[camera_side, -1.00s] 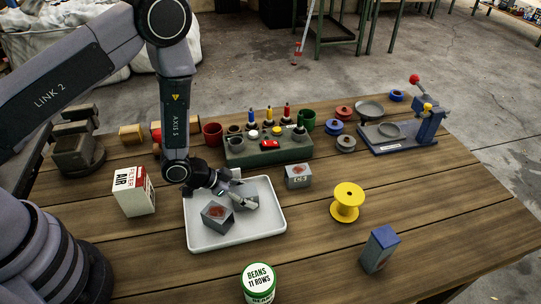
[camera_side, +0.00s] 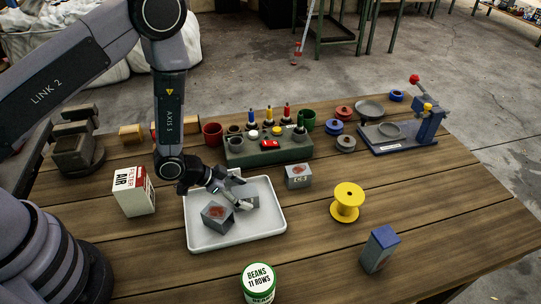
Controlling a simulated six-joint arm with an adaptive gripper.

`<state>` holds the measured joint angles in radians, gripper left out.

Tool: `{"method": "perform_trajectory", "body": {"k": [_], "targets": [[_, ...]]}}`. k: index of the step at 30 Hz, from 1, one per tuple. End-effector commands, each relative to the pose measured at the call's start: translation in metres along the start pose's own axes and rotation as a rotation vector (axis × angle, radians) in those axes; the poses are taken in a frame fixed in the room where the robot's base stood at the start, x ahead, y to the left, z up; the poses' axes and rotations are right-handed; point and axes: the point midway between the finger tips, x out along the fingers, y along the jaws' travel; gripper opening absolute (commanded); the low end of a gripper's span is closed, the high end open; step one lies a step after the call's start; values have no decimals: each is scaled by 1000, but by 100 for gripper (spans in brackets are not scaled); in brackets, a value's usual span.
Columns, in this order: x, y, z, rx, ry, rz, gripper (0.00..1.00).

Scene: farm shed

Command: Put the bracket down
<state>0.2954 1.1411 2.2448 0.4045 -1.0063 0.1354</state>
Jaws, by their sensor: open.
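A white tray (camera_side: 270,226) lies on the wooden table. A grey angular piece (camera_side: 250,190), which looks like the bracket, is in the tray's far middle part, partly hidden by my gripper. My gripper (camera_side: 240,203) is low over the tray, tilted down to the right, with its open fingers close beside this piece. I cannot tell whether they touch it. A grey cube with a reddish picture (camera_side: 216,217) stands in the tray just left of and nearer than the fingers.
A filter box (camera_side: 133,191) stands left of the tray, a similar grey cube (camera_side: 298,176) to its right. A green tool block (camera_side: 268,150) is behind it, a beans can (camera_side: 258,283) in front. A yellow spool (camera_side: 346,201) stands farther right, with bare table around it.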

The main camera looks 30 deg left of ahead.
Motion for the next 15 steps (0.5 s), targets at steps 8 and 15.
{"method": "perform_trajectory", "body": {"k": [8, 15], "targets": [[-48, -1, 0, -2, 1, -2, 71], [-75, -15, -18, 4, -17, -42, 71]]}}
